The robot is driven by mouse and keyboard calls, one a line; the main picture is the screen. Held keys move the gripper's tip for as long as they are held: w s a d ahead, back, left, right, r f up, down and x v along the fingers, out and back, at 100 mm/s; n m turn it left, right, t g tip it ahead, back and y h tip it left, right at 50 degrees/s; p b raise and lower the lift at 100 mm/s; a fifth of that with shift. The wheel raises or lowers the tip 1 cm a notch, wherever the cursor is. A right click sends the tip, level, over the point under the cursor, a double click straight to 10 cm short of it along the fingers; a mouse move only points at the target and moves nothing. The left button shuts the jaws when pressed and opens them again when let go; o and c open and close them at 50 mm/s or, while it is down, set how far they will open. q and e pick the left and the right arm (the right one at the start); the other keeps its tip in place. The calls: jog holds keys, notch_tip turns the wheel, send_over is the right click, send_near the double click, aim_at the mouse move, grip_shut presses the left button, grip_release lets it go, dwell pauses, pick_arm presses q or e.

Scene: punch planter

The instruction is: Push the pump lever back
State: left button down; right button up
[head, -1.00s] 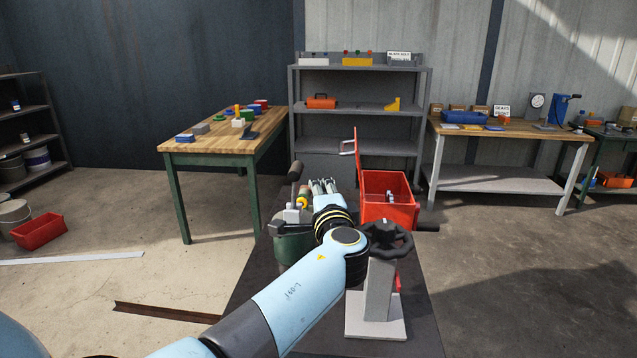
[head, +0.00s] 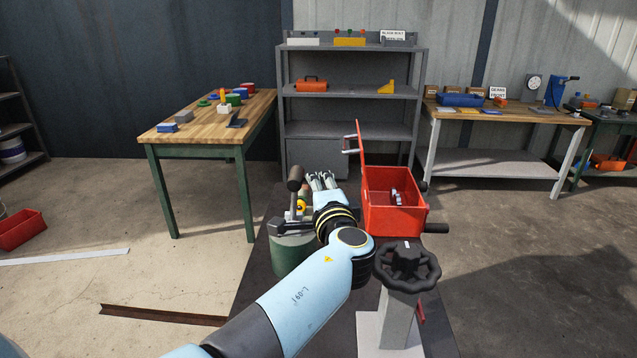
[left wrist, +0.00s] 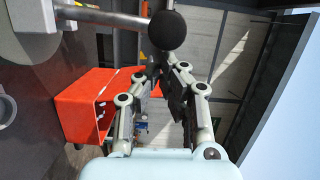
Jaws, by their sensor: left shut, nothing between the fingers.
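A lever with a dark brown grip (head: 295,179) stands nearly upright above a green drum-shaped body (head: 293,254) with dark metal fittings on top. I take this as the pump. My left gripper (head: 322,179) is just right of the grip in the head view, fingers shut and pointing away from me. I cannot tell whether it touches the lever. In the left wrist view, the closed fingers (left wrist: 161,66) hold nothing. A dark ball on a grey rod (left wrist: 168,30) lies close beyond their tips. My forearm hides part of the pump. My right gripper is not in view.
An open red box (head: 390,218) stands right of my left gripper. A black handwheel (head: 408,264) on a grey post is close to my forearm. A wooden table (head: 212,122), grey shelves (head: 350,150) and a workbench (head: 510,121) stand behind.

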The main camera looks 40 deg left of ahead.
aim_at(290, 180)
pick_arm(q)
jog(key=shift+s+a+r+n, duration=0.15)
jog(key=shift+s+a+n, duration=0.05)
jog(key=shift+a+n, duration=0.2)
jog(key=shift+a+r, duration=0.1)
jog(key=shift+s+a+r+n+b, duration=0.25)
jog(key=shift+s+a+n+b, duration=0.25)
jog(key=shift+a+n, duration=0.4)
jog(key=shift+s+a+r+n+g+h+b, duration=0.15)
jog(key=shift+s+a+n+h+b, duration=0.1)
jog(key=shift+s+a+n, duration=0.25)
jog(key=shift+s+a+n+g+h+b, duration=0.15)
jog(key=shift+s+a+n+h, duration=0.1)
jog(key=shift+a+n, duration=0.4)
jog(key=shift+s+a, duration=0.3)
jog(key=shift+a, duration=0.1)
jog(key=shift+s, duration=0.1)
